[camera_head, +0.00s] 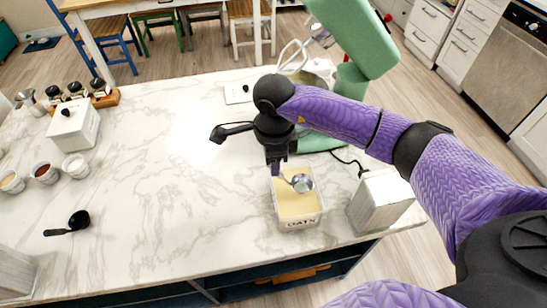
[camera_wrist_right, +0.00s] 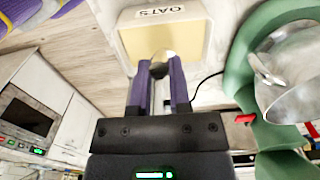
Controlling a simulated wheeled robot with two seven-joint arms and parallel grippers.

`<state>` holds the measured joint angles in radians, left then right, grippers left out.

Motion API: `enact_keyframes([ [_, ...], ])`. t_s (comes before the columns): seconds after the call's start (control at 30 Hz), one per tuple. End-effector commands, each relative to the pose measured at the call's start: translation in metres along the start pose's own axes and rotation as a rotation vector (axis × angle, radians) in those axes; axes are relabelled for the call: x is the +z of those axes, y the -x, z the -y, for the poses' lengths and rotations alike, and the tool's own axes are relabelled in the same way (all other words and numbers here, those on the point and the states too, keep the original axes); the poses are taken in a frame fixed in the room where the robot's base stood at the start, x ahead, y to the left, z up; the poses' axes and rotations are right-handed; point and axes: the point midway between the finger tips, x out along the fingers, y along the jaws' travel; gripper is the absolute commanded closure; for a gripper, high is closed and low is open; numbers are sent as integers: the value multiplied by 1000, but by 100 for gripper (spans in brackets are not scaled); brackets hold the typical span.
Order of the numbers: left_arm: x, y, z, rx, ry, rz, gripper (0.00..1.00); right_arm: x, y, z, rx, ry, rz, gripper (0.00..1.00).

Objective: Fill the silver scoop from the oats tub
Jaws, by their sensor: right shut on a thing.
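The oats tub (camera_head: 299,222) is a clear-walled, pale square container labelled OATS, standing near the counter's front edge. It holds pale yellow oats, and it also shows at the top of the right wrist view (camera_wrist_right: 122,38). My right gripper (camera_head: 277,170) is above the tub's back left part, pointing down. It is shut on the silver scoop (camera_head: 302,183), whose round bowl is over the oats. The bowl also shows just past the fingertips in the wrist view (camera_wrist_right: 164,60). Whether the bowl touches the oats or holds any is unclear. My left gripper is not in view.
A white box (camera_head: 378,203) stands close right of the tub. A green stand mixer (camera_head: 352,82) with a metal bowl is behind. A black scoop (camera_head: 78,221), small bowls (camera_head: 75,166) and a white canister (camera_head: 75,125) are at left. The counter's middle is clear.

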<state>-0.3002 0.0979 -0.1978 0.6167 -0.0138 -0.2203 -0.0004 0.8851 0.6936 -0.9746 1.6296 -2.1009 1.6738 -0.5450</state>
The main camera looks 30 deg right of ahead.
Motion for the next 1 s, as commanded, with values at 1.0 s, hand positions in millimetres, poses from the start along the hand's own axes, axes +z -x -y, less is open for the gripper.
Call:
enact_keyframes([
  [1.0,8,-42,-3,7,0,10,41,0,-52,0,-1,0,0,100],
])
